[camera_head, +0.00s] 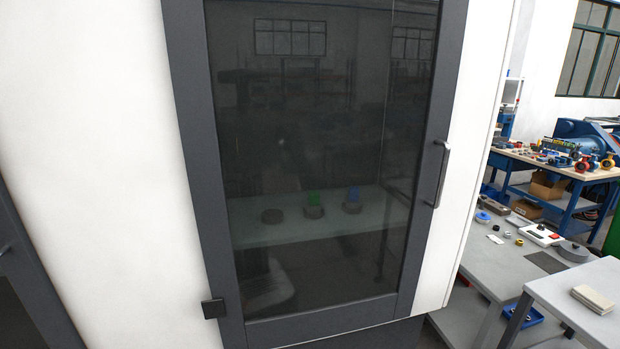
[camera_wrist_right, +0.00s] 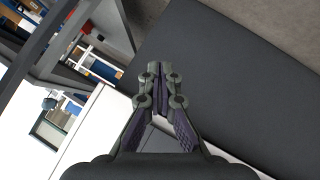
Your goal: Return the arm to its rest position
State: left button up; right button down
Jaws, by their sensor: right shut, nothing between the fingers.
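My right gripper (camera_wrist_right: 158,82) shows in the right wrist view. Its two fingers are together at the tips with nothing between them. It points over a dark grey flat surface (camera_wrist_right: 235,75) and a white one beside it; I cannot tell how far off they are. Neither of my grippers shows in the head view, and my left gripper is in no view.
In the head view a white cabinet with a dark glass door (camera_head: 310,130) fills the middle. Its door has a handle (camera_head: 441,172) at the right. Grey tables (camera_head: 535,275) stand to the right, with parts on one. A blue workbench (camera_head: 555,172) is behind.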

jog(key=s+a+f+m+g, duration=0.1)
jog(key=s+a+f+g, duration=0.2)
jog(key=s, duration=0.8)
jog(key=s+a+f+m+g+y, duration=0.1)
jog(key=s+a+f, duration=0.5)
jog(key=s, duration=0.6)
jog(key=s+a+f+m+g, duration=0.3)
jog(key=s+a, duration=0.4)
jog(key=s, duration=0.5)
notch_tip(320, 180, down, 2)
jog(key=shift+f+g+p, duration=0.2)
jog(key=shift+g+p, duration=0.25)
jog(key=shift+g, duration=0.45)
